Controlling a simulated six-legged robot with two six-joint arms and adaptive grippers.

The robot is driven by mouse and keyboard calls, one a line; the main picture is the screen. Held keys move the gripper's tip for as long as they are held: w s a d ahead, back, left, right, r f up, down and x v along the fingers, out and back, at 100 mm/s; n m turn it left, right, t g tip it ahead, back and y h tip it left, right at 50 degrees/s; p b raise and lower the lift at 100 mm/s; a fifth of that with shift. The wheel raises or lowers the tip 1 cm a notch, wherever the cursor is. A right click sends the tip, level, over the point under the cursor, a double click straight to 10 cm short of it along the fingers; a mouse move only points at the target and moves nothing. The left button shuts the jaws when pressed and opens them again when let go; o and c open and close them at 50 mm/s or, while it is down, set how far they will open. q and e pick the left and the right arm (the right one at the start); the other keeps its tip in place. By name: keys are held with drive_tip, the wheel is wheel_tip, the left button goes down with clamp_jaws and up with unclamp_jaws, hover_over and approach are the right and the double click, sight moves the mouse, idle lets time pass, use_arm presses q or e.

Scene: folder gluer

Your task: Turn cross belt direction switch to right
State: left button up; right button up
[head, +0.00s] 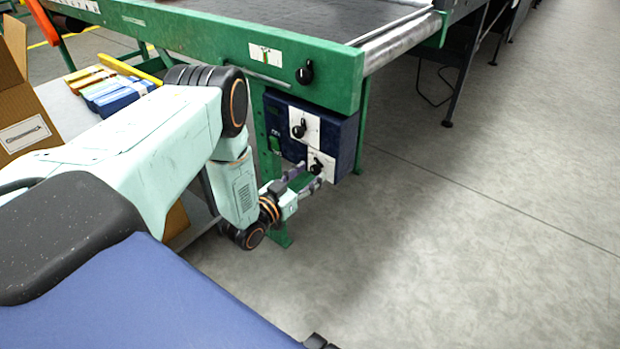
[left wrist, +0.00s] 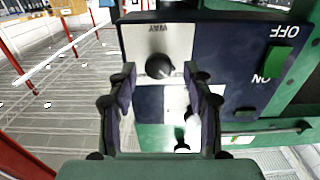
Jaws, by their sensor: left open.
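A dark blue control box (head: 347,135) hangs under the green machine frame and carries two white plates with black knobs. The upper knob (head: 299,130) is clear of my gripper. The lower knob (head: 316,166) is right by the fingertips of my left gripper (head: 308,176), which is open. In the left wrist view, which looks upside down, a black knob (left wrist: 159,66) on a pale plate (left wrist: 180,40) shows between the open fingers (left wrist: 160,78). Whether they touch it cannot be told. The plate's lettering is only partly readable, so I cannot confirm which switch it is. My right gripper does not show.
Another black knob (head: 305,73) sits on the green frame (head: 215,40) above the box. A green ON/OFF switch (left wrist: 281,64) is beside the plate. A cardboard box (head: 18,100) and coloured packs (head: 115,92) lie at left. The floor at right is clear.

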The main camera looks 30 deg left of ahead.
use_arm(q)
drive_tip(key=shift+w+d, duration=0.1)
drive_tip(key=shift+w, duration=0.2)
clamp_jaws()
idle(0.4)
